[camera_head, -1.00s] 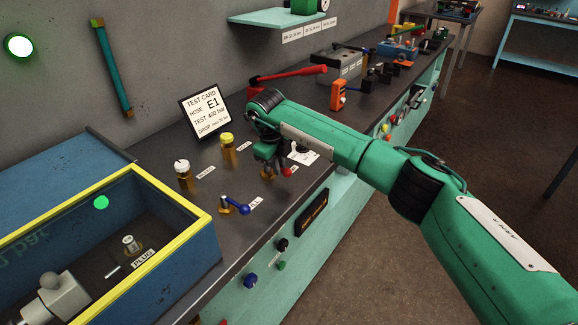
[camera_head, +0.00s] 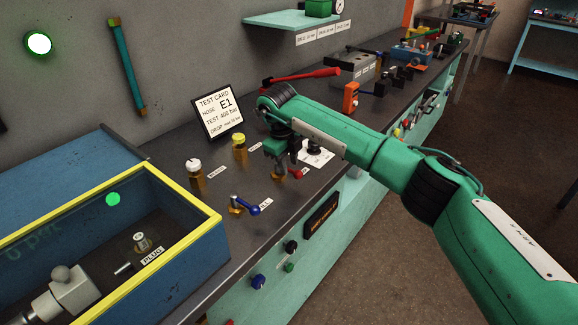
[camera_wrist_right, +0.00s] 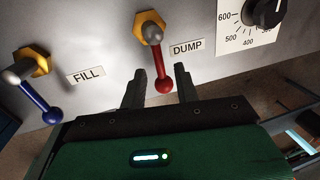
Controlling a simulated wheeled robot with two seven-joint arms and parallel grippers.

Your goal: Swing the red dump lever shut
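The red dump lever (camera_head: 296,174) sits on a brass valve on the bench, partly hidden by my right gripper in the head view. In the right wrist view, its red handle (camera_wrist_right: 161,68) points down from a yellow hex nut, beside the DUMP label (camera_wrist_right: 187,48). My right gripper (camera_head: 281,160) is just above the lever. In the right wrist view its fingers (camera_wrist_right: 159,88) are apart, one on each side of the red ball end, with gaps showing. My left gripper is not in view.
The blue fill lever (camera_head: 246,208) stands to the left, with its FILL label. White-capped (camera_head: 195,174) and yellow-capped (camera_head: 239,148) valves stand behind. A black dial (camera_wrist_right: 268,12) is right of DUMP. A yellow-rimmed blue box (camera_head: 181,187) and the test card (camera_head: 217,111) are nearby.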

